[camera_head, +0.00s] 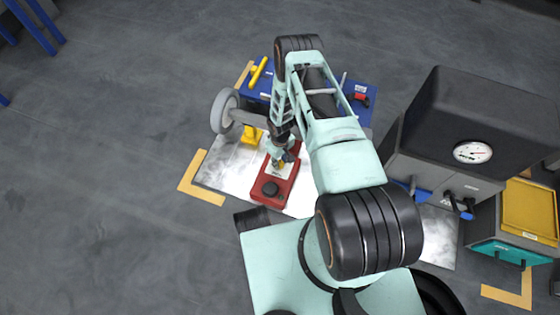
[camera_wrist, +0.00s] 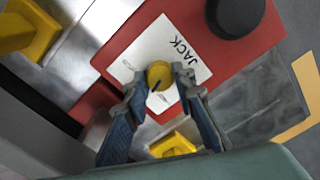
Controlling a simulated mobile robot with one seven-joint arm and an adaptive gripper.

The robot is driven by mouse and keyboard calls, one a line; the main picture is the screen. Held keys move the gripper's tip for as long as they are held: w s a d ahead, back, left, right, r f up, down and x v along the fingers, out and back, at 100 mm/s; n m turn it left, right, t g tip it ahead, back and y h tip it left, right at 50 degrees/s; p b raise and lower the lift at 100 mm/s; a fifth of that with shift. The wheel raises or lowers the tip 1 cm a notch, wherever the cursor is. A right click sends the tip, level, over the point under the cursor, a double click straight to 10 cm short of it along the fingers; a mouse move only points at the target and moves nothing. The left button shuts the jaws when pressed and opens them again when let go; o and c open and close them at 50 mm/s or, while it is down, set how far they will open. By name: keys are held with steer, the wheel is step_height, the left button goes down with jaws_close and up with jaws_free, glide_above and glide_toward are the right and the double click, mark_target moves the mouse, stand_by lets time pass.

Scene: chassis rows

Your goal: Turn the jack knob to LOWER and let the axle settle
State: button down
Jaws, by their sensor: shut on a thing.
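The red jack box (camera_head: 265,199) lies on a pale floor plate. Its white label reading JACK (camera_wrist: 178,48) carries a small round yellow knob (camera_wrist: 159,73) with a dark pointer line aimed toward the lower left of the wrist view. The small print beside the knob is too small to read. My gripper (camera_wrist: 160,79) is shut on the yellow knob, one finger on each side; in the head view my gripper (camera_head: 281,160) is over the box. The axle (camera_head: 248,118) has a grey wheel (camera_head: 223,111) at its left end. My arm hides its right part.
A black round cap (camera_head: 270,188) sits on the box's near end. A yellow stand (camera_head: 252,135) is close to the axle. A blue bench (camera_head: 262,87) is behind. A dark machine with a gauge (camera_head: 473,152) stands at right. The left floor is clear.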

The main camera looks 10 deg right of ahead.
mark_target(280, 163)
steer(key=n, duration=0.5)
steer(key=shift+n, duration=0.3)
stand_by(0.4)
steer(key=c, duration=1.6)
jaws_free()
step_height(280, 163, up, 12)
